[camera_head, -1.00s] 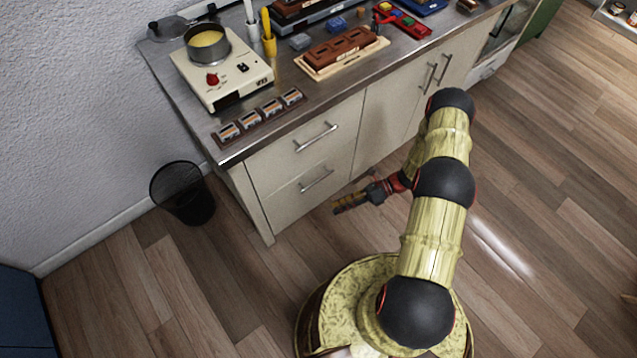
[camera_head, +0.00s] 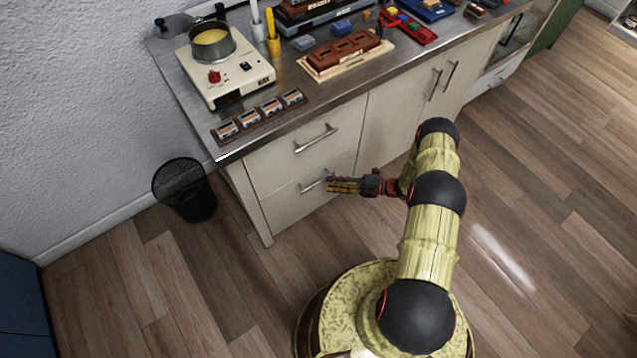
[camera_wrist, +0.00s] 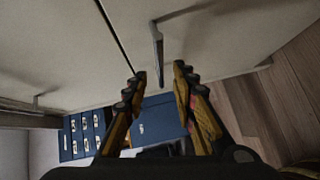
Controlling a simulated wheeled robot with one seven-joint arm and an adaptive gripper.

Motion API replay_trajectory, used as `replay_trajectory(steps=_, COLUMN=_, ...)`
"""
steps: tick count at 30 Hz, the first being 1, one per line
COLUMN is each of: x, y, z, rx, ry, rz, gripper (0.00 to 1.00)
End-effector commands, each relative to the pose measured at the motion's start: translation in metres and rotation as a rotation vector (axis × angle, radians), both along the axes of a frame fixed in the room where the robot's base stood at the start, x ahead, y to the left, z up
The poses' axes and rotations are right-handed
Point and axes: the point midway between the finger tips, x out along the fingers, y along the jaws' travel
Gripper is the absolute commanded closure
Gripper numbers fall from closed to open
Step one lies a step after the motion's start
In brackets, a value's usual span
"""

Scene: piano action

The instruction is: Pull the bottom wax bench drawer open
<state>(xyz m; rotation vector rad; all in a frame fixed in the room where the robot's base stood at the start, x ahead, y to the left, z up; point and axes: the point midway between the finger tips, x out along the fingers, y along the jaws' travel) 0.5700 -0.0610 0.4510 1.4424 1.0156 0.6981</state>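The bottom drawer (camera_head: 292,208) is the lower cream front at the left end of the bench, and it looks shut. Its metal bar handle (camera_head: 312,184) is partly beside my fingertips in the head view. My gripper (camera_head: 331,185) is at the drawer front, level with that handle. In the wrist view the handle (camera_wrist: 157,50) stands just ahead of the gap between my two fingertips (camera_wrist: 160,74). The fingers are apart with nothing held between them. I cannot tell whether they touch the handle.
The top drawer handle (camera_head: 316,138) is above; it also shows in the wrist view (camera_wrist: 36,106). A black mesh bin (camera_head: 184,190) stands left of the bench. Cupboard doors (camera_head: 400,115) are to the right.

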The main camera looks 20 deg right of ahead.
Motion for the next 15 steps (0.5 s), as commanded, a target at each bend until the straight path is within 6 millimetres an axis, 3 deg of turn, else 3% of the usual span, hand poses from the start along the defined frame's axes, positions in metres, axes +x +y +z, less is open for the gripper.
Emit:
replay_trajectory(steps=9, x=0.02, y=0.044, z=-0.009, rx=-0.002, ry=-0.002, rz=0.003, gripper=0.73)
replay_trajectory(steps=15, x=0.027, y=0.057, z=-0.01, rx=-0.002, ry=-0.002, rz=0.003, gripper=0.73)
